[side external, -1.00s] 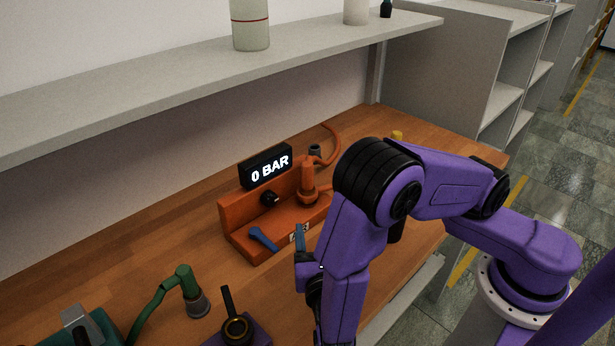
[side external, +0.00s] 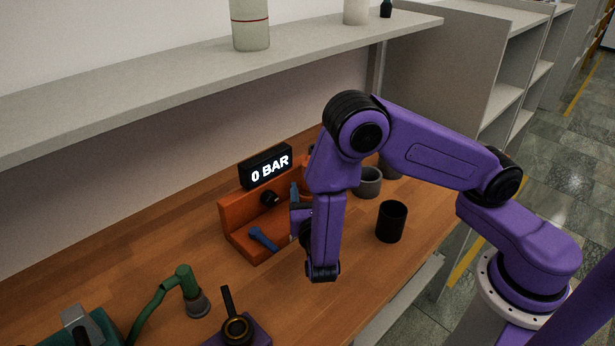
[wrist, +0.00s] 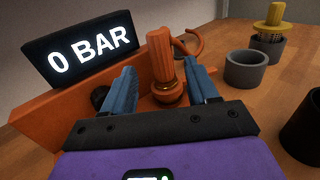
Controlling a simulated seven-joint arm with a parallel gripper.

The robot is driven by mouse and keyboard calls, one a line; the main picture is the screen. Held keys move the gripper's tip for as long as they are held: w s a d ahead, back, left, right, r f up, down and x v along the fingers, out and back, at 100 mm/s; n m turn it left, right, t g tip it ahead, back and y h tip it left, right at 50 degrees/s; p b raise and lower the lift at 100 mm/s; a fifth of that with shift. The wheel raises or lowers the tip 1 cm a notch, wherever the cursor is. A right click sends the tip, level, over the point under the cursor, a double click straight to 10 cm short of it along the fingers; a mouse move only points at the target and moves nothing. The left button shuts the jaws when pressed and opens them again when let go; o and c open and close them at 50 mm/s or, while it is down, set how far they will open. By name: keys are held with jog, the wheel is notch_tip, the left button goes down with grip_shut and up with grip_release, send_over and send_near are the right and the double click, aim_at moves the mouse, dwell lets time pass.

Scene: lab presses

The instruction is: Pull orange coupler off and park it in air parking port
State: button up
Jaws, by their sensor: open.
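The orange coupler (wrist: 161,58) stands upright on the orange press station (wrist: 60,110) in the wrist view, with an orange hose (wrist: 196,38) curving behind it. A brass-coloured ring shows at its base. My gripper (wrist: 160,72) is open, with one blue finger on each side of the coupler and visible gaps between. In the side view, my gripper (side external: 297,203) is at the station's right part, and my arm hides the coupler. The station (side external: 232,220) carries a display (side external: 266,167) reading 0 BAR. I cannot tell which fitting is the air parking port.
A grey cup (wrist: 245,70), a black cup (side external: 391,222) and a yellow piece in a dark holder (wrist: 271,38) stand to the right. A blue lever (side external: 263,239) is on the station's front. A green hose fitting (side external: 188,285) and a portafilter-like tool (side external: 236,326) stand front left.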

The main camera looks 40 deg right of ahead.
jog(key=shift+x, duration=2.25)
jog(key=shift+f, duration=0.1)
grip_shut()
jog(key=shift+s, duration=0.1)
jog(key=shift+r, duration=0.8)
jog(key=s+d+r, duration=0.2)
jog(key=s+r, duration=0.9)
jog(key=s, duration=0.2)
jog(key=shift+s+d+r, duration=0.15)
jog(key=shift+s+r, duration=0.05)
